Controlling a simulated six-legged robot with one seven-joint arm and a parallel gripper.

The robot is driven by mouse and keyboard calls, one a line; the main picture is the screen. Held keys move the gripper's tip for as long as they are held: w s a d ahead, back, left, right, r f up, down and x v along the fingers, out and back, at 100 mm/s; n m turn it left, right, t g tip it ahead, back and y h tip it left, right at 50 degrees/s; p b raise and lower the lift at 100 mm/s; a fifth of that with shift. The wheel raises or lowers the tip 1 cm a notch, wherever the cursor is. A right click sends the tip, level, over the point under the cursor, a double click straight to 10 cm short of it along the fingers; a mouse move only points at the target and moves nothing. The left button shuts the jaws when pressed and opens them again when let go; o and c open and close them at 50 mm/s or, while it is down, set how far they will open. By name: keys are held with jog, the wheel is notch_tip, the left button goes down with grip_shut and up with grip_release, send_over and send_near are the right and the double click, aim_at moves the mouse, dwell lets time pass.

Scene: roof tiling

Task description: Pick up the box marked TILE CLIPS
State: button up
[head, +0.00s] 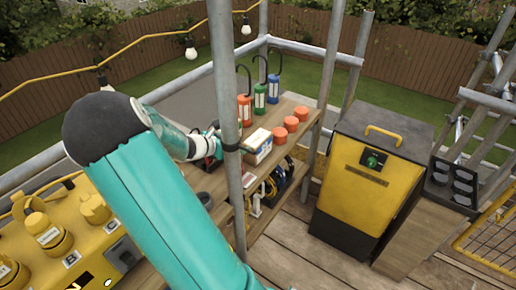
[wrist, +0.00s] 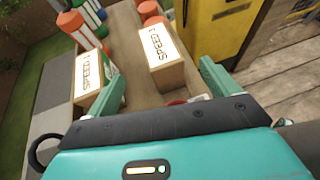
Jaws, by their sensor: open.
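My gripper (wrist: 162,62) is open, with one green finger at each side of the wrist view. A box with a pale lettered top (wrist: 168,48) stands ahead, between the finger directions; whether it is within the fingers' reach I cannot tell. A second box with a similar top (wrist: 90,72) is at the left, partly behind the left finger.
Scaffold poles stand close by, one upright pole (head: 226,110) in front of my gripper. A yellow and black cabinet (head: 365,180) stands to the right.

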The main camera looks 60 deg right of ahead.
aim_at(257, 138)
jog(key=x, duration=1)
jog(key=shift+d+r, duration=0.1)
jog(key=shift+d, duration=0.2)
grip_shut()
jog(key=shift+w+r, duration=0.1)
jog(key=shift+r, duration=0.05)
